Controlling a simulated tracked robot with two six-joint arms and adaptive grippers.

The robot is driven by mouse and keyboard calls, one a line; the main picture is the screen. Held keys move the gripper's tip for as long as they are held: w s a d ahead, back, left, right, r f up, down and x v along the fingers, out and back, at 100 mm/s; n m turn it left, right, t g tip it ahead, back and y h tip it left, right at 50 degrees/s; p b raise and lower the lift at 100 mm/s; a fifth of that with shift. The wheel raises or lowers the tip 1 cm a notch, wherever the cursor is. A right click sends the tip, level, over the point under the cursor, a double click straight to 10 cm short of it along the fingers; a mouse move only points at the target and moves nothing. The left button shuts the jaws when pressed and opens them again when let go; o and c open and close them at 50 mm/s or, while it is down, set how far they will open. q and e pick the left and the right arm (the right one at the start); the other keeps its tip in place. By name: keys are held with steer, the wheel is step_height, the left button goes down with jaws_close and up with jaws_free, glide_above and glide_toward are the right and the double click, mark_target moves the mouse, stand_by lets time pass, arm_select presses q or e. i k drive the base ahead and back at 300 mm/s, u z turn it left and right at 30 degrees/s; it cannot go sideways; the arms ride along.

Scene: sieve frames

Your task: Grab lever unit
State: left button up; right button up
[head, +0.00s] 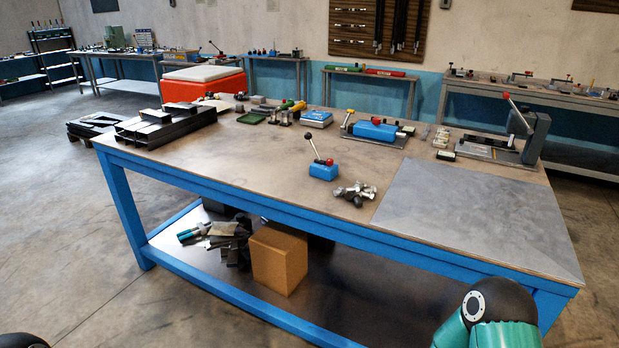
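The lever unit (323,171) is a small blue block with a thin metal lever, a black knob at the lever's tip and a red part on top. It stands on the blue-framed workbench (270,180), near the middle of its front half. The lever leans up and to the left. Nothing touches the unit. Neither of my grippers shows. Part of my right arm, green and black, is at the bottom right, and a dark bit of my own body is at the bottom left corner.
Metal pieces (355,193) lie in a pile just right of the unit. A grey plate (470,215) covers the bench's right end. A lever press (525,135), a blue fixture (376,130) and dark steel bars (165,125) stand farther back. A cardboard box (278,260) sits on the lower shelf.

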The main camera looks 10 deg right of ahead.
mark_target(320, 169)
steer(key=z, duration=0.15)
steer(key=i, duration=0.9)
steer(key=u, duration=0.05)
